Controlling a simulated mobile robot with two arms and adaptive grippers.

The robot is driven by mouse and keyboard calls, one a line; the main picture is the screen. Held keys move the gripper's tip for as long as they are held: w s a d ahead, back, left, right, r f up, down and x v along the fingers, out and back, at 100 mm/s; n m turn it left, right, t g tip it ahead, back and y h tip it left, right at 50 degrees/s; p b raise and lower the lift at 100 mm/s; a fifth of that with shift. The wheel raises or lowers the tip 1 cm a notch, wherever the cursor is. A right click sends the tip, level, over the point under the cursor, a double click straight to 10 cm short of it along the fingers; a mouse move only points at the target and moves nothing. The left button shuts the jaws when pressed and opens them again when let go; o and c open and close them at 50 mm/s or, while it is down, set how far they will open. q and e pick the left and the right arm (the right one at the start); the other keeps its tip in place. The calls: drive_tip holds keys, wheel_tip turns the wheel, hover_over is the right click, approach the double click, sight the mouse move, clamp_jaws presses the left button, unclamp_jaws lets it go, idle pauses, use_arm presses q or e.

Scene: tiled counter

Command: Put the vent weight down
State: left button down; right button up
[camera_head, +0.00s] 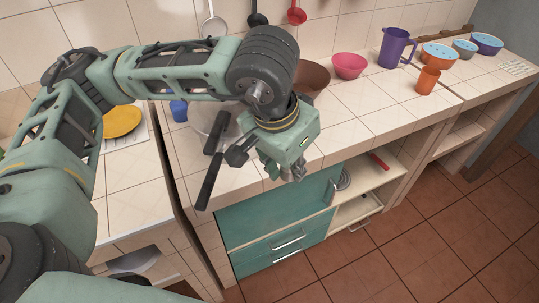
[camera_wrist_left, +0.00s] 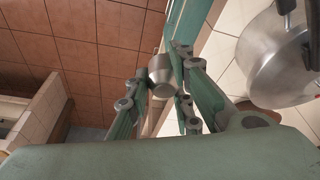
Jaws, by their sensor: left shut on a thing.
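The vent weight (camera_wrist_left: 161,76) is a small grey metal cylinder with a tapered end. In the left wrist view it sits between the fingertips of my left gripper, which is shut on it. In the head view my left gripper (camera_head: 286,170) points down at the counter's front edge, above the teal drawers. The vent weight cannot be made out there. A silver pot (camera_wrist_left: 272,62) stands to the right in the left wrist view. In the head view the pot is mostly hidden behind my left arm, with black handles (camera_head: 209,180) sticking out towards the front. My right gripper is not in view.
On the tiled counter (camera_head: 375,118) are a brown bowl (camera_head: 313,78), a pink bowl (camera_head: 349,65), a purple jug (camera_head: 396,48) and an orange cup (camera_head: 428,80). A yellow plate (camera_head: 121,121) lies at left. The counter right of my gripper is clear.

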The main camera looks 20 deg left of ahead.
use_arm(q)
drive_tip(key=d+r+m+h, duration=0.1)
drive_tip(key=d+r+m, duration=0.25)
drive_tip(key=d, duration=0.35)
drive_tip(key=w+d+f+m+g, duration=0.2)
drive_tip(key=w+d+f+m, duration=0.2)
drive_tip(key=f+m, duration=0.15)
drive_tip(key=s+a+r+n+t, duration=0.2)
drive_tip(key=s+a+r+n, duration=0.4)
drive_tip(key=a+r+n, duration=0.3)
drive_tip(key=w+d+n+y, duration=0.2)
drive_tip(key=w+d+n, duration=0.2)
drive_tip(key=w+d, duration=0.55)
drive_tip(key=s+a+f, duration=0.3)
drive_tip(key=a+f, duration=0.1)
drive_tip(key=a, duration=0.5)
drive_tip(key=s+a+f, duration=0.4)
drive_tip(key=a+f, duration=0.1)
drive_tip(key=a, duration=0.3)
drive_tip(key=shift+s+a+f, duration=0.25)
drive_tip(key=shift+a, duration=0.15)
